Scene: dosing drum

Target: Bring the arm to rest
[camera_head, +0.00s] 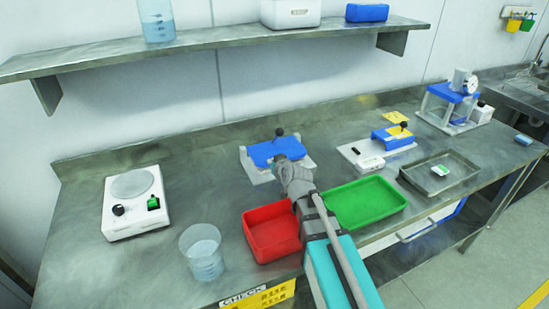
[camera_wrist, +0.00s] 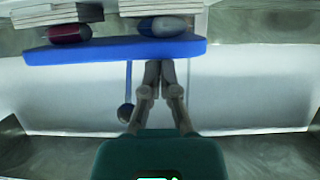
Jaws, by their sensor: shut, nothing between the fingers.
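My gripper (camera_head: 283,163) reaches over the bench at the front of a white device with a blue top (camera_head: 262,152) and a black knob. In the wrist view my gripper (camera_wrist: 159,66) is shut, with its fingertips together and nothing between them. Beyond the tips lies the device's blue plate (camera_wrist: 110,49), with a red-and-grey capsule (camera_wrist: 70,33) and a blue-and-grey capsule (camera_wrist: 162,26) at its far edge. The device's white base (camera_wrist: 255,92) spreads below the fingers. I cannot tell whether the fingertips touch the plate.
A red tray (camera_head: 271,252) and a green tray (camera_head: 385,190) flank my arm. A beaker (camera_head: 202,268) and a white stirrer-like unit (camera_head: 134,222) stand left. A shelf (camera_head: 110,55) runs above.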

